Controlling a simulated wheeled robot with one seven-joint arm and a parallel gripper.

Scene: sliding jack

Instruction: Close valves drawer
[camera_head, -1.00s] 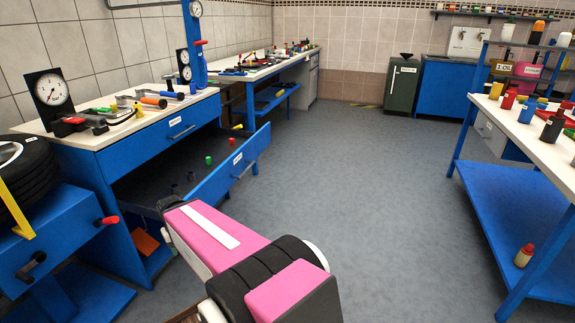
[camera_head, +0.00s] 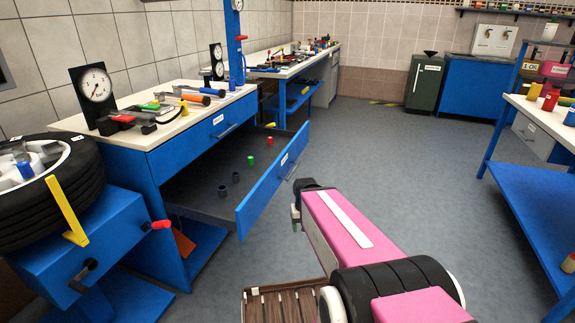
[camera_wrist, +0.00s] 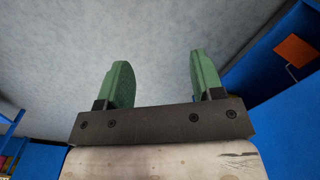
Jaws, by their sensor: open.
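A blue workbench drawer (camera_head: 262,195) stands pulled out below a shut upper drawer (camera_head: 215,132); its label is too small to read. Inside lie a green piece (camera_head: 250,160), a red piece (camera_head: 275,166) and dark round pieces (camera_head: 222,191). My gripper shows in the wrist view (camera_wrist: 160,85) with two green fingers apart and nothing between them. In the head view, the end of my arm is just right of the drawer front, apart from it; the fingers are mostly hidden there.
A blue stand with a tire (camera_head: 50,200) and red-handled parts is at the left. The bench top (camera_head: 160,125) holds a gauge and tools. Another bench (camera_head: 525,190) stands at the right. The floor (camera_head: 400,170) between is clear.

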